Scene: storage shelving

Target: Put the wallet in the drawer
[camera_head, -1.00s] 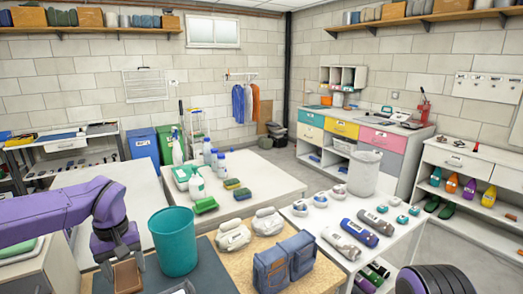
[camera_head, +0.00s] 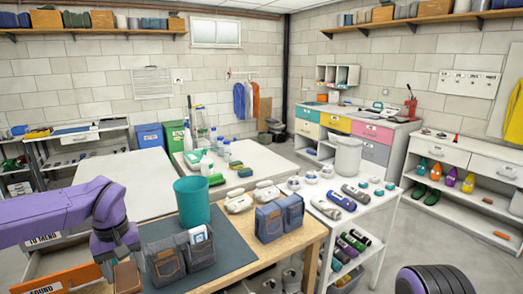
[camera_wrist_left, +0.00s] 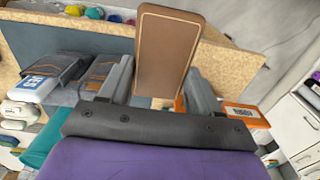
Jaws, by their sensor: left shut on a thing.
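The brown wallet (camera_head: 127,277) is at the bottom of the head view, below my left gripper (camera_head: 117,256). In the left wrist view, the flat brown wallet (camera_wrist_left: 167,50) stands out between the two grey fingers of the left gripper (camera_wrist_left: 160,85), which is shut on it. A drawer with an orange front labelled FOUND (camera_head: 55,281) is at the bottom left of the head view, left of the wallet. It looks pulled out, and its inside is only partly seen. Its orange front also shows in the left wrist view (camera_wrist_left: 228,113). My right gripper is not in view.
A workbench with a dark mat (camera_head: 222,249) holds a teal bin (camera_head: 192,202), denim pouches (camera_head: 279,219) and grey pouches with a white item (camera_head: 178,258). A TO MEND label (camera_head: 43,239) is behind my left arm. White tables stand beyond. Floor shows at the right.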

